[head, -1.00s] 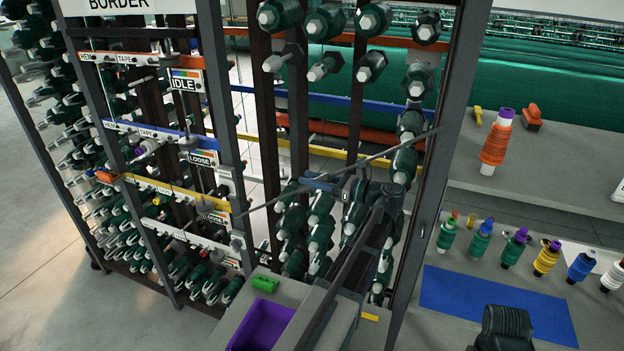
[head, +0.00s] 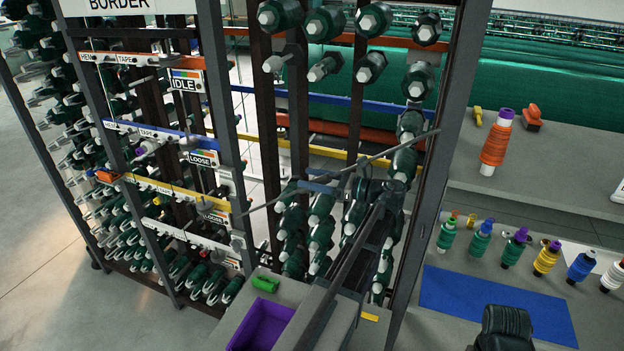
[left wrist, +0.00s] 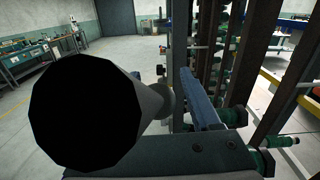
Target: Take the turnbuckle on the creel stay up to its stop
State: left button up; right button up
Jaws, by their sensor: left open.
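The creel stay (head: 402,146) is a thin grey rod slanting up to the right across the front of the creel. My left gripper (head: 321,181) is open, with its blue fingers above and below the stay near its middle. The turnbuckle cannot be told apart from the rod and the dark wrist there.
Creel posts (head: 222,130) and green bobbins (head: 322,200) surround the left gripper closely. Signs reading IDLE (head: 186,84) and LOOSE (head: 202,158) hang on the left rack. A purple bin (head: 262,325) stands below. A bench with a blue mat (head: 495,303) and coloured spools is at right.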

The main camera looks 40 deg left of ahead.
pick_arm(q)
notch_tip(320, 180, up, 4)
jog(key=p, duration=0.3)
jog(key=shift+p, duration=0.3)
jog(key=s+d, duration=1)
jog(key=s, duration=0.2)
jog(key=shift+d+r+p, duration=0.3)
jog(key=shift+r+p, duration=0.05)
pick_arm(e)
notch_tip(320, 180, up, 5)
jog(key=shift+f, duration=0.15)
